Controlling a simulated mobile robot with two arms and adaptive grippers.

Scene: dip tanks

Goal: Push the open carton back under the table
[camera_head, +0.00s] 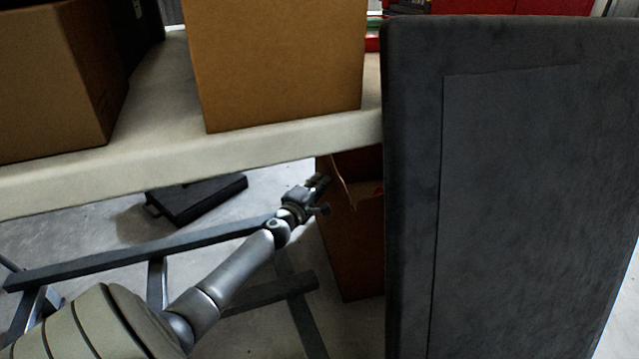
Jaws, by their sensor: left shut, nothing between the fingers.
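The open carton (355,245) is a brown box on the floor below the table edge, with a flap standing up at its top left. Its right side is hidden behind a tall dark grey panel. The table (250,150) has a pale top that runs across the view above the carton. My left gripper (321,184) is shut and empty, at the carton's upper left side by the flap. I cannot tell whether it touches the carton. My right gripper is not in view.
The tall dark grey panel (520,190) fills the right side. Two closed-looking cartons (275,65) (45,85) stand on the table. Dark metal bars (130,262) run below the table, and a flat black object (197,198) lies on the floor behind them.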

